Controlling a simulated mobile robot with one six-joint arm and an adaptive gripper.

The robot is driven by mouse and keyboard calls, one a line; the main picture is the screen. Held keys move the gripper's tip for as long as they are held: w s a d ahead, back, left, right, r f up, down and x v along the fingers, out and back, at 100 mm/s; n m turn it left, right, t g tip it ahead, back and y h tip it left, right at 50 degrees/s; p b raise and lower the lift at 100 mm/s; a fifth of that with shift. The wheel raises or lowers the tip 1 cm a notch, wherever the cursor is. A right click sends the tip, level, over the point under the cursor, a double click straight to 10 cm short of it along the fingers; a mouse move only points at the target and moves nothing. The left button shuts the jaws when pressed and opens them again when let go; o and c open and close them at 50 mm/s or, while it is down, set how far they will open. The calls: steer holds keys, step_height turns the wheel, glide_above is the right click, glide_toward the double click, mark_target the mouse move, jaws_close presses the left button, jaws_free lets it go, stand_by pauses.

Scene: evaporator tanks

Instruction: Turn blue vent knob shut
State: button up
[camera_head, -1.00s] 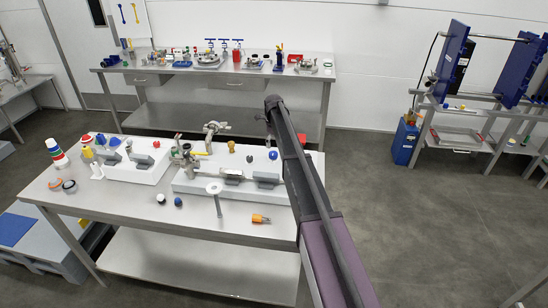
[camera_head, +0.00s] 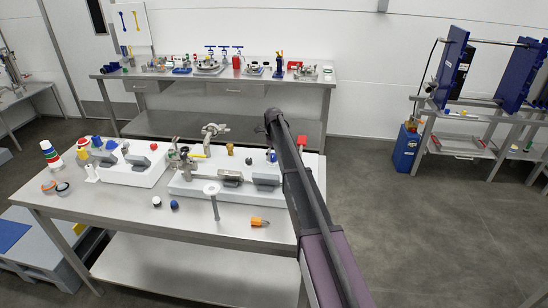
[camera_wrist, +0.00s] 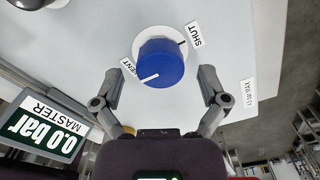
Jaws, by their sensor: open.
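The blue vent knob (camera_wrist: 161,63) sits on a white panel (camera_wrist: 90,38) in the wrist view. Its white pointer line is at the lower left, on the side of the VENT label (camera_wrist: 128,69). The SHUT label (camera_wrist: 194,35) is at the upper right, with a dark tick beside it. My gripper (camera_wrist: 160,76) is open, with one finger to the left and one to the right of the knob. Gaps show between both fingers and the knob.
A display reading 0.0 bar, marked MASTER (camera_wrist: 42,128), stands at lower left in the wrist view. Another label (camera_wrist: 248,93) lies right of the knob. In the head view, the steel table (camera_head: 120,215) carries white blocks with fittings, and a white funnel-like piece (camera_head: 213,190) stands near its front.

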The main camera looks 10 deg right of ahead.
steer(key=c, duration=1.1)
